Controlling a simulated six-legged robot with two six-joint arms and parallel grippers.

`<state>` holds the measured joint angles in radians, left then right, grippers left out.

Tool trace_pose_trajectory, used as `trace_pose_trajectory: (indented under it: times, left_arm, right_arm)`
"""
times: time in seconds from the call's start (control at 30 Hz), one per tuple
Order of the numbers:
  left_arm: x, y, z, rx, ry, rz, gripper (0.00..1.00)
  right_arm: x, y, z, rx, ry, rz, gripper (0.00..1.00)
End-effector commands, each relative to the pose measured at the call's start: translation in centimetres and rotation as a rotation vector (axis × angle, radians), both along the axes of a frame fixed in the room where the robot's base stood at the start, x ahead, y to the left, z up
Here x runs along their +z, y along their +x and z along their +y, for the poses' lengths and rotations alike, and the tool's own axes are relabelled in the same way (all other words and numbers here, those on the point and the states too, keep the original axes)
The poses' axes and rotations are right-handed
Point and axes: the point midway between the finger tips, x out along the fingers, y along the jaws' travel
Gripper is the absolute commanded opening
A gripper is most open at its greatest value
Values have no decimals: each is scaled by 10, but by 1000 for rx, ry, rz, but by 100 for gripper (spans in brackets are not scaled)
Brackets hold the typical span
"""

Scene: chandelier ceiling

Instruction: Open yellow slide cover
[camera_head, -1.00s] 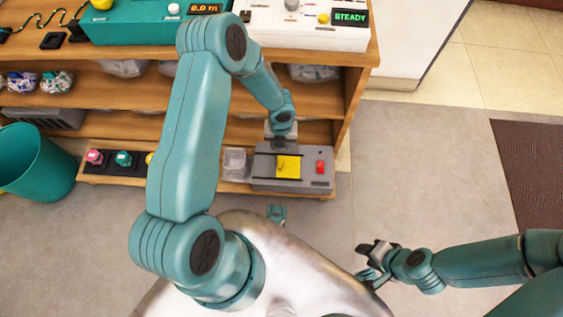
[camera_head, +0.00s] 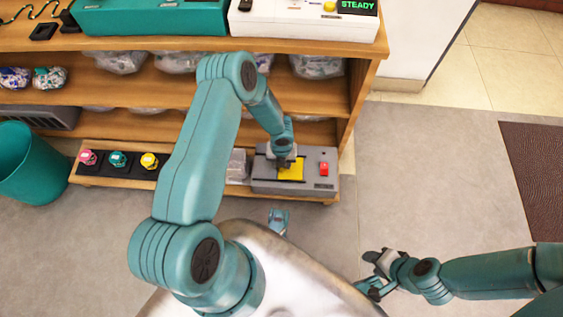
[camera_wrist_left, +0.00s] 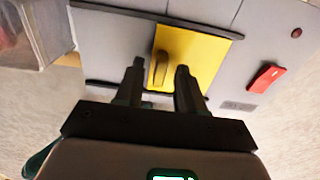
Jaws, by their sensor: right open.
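The yellow slide cover (camera_head: 293,171) lies between dark rails on a grey box (camera_head: 317,157) on the low shelf. In the left wrist view the cover (camera_wrist_left: 203,52) has a small raised yellow tab (camera_wrist_left: 160,69). My left gripper (camera_wrist_left: 159,78) is open, its two dark fingers apart, with the tab showing between their tips. Contact with the tab cannot be told. In the head view my left gripper (camera_head: 284,162) hides part of the cover. My right gripper (camera_head: 372,272) is open and empty, at the lower right, away from the box.
A red switch (camera_head: 324,169) is on the box, right of the cover. A clear container (camera_head: 237,164) stands left of it, then pink, teal and yellow knobs (camera_head: 118,160). A shelf board (camera_head: 310,130) is above.

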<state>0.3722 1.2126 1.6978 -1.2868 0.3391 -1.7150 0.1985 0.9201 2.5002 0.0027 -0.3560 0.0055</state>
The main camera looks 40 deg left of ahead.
Motion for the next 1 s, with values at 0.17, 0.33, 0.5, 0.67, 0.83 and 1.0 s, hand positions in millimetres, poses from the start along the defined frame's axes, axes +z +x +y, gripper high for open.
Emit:
trace_pose_trajectory:
  times: [0.17, 0.33, 0.5, 0.67, 0.83, 1.0]
  left_arm:
    - [0, 0, 0, 0, 0, 0, 0]
    - [0, -1, 1, 1, -1, 1, 0]
    - [-1, -16, 27, 6, 2, 2, 0]
    - [0, -34, 57, 6, 0, 1, 0]
    - [0, -43, 71, 1, 1, 0, 0]
    - [0, -43, 71, 0, 1, -1, 0]
  right_arm:
    - [0, 0, 0, 0, 0, 0, 43]
    - [0, 0, 0, 0, 0, 0, 43]
    - [-3, 0, 0, -1, 0, -1, 43]
    - [-4, 1, -1, -3, 0, -1, 43]
    - [-5, 1, -1, -3, 0, -2, 43]
    - [-5, 1, -1, -3, 0, -2, 43]
